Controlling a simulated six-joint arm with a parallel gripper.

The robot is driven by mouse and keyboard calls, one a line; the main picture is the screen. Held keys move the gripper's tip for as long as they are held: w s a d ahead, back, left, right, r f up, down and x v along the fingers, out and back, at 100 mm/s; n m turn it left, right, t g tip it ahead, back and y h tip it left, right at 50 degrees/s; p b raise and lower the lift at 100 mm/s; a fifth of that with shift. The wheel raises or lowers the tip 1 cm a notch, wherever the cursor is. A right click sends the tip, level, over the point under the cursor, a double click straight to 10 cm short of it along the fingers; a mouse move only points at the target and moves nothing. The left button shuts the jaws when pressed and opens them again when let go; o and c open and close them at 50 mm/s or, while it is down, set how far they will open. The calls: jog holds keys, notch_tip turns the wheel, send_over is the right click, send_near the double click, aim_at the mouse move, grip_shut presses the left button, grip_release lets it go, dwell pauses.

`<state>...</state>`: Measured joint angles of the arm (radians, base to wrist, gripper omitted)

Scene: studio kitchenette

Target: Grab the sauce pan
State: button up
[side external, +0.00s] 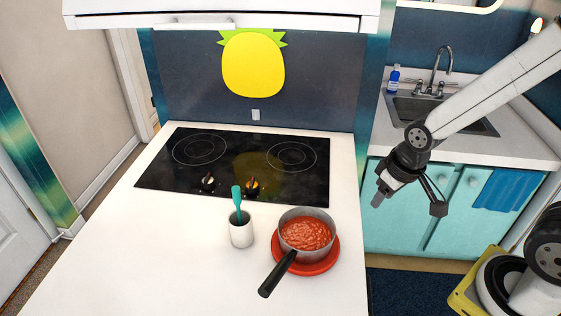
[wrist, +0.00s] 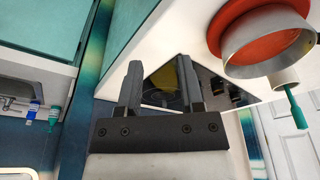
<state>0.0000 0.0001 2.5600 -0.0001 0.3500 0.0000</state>
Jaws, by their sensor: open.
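The sauce pan (side external: 324,250) is grey with a black handle (side external: 278,272) pointing toward the front left, and holds chunky red sauce. It stands upright on a round red plate (side external: 332,264) on the white counter. In the wrist view the grey pan (wrist: 238,60) and red plate (wrist: 222,22) show at the upper right; I cannot make out the handle there. My gripper (side external: 408,203) is open and empty, in the air to the right of the counter and apart from the pan. Its two fingers (wrist: 160,78) show in the wrist view with nothing held.
A white cup (side external: 241,234) with a teal utensil (side external: 237,200) stands left of the pan. A black cooktop (side external: 240,165) lies behind them. A sink (side external: 410,110) with a blue bottle (side external: 393,79) is at the back right. The counter's front left is clear.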

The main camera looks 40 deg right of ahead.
jog(key=m+g+y, duration=0.6)
jog(key=m+y, duration=0.6)
jog(key=m, duration=0.2)
send_near(333, 239)
jog(key=shift+s+a+f, duration=0.65)
jog(key=shift+s+f, duration=0.2)
jog(key=shift+f, duration=0.1)
jog(key=shift+w+r+m+t+y, duration=0.25)
jog(key=shift+w+t+y, duration=0.2)
jog(key=shift+y, duration=0.25)
jog(key=shift+x, duration=4)
jog(key=shift+s, duration=0.1)
grip_shut()
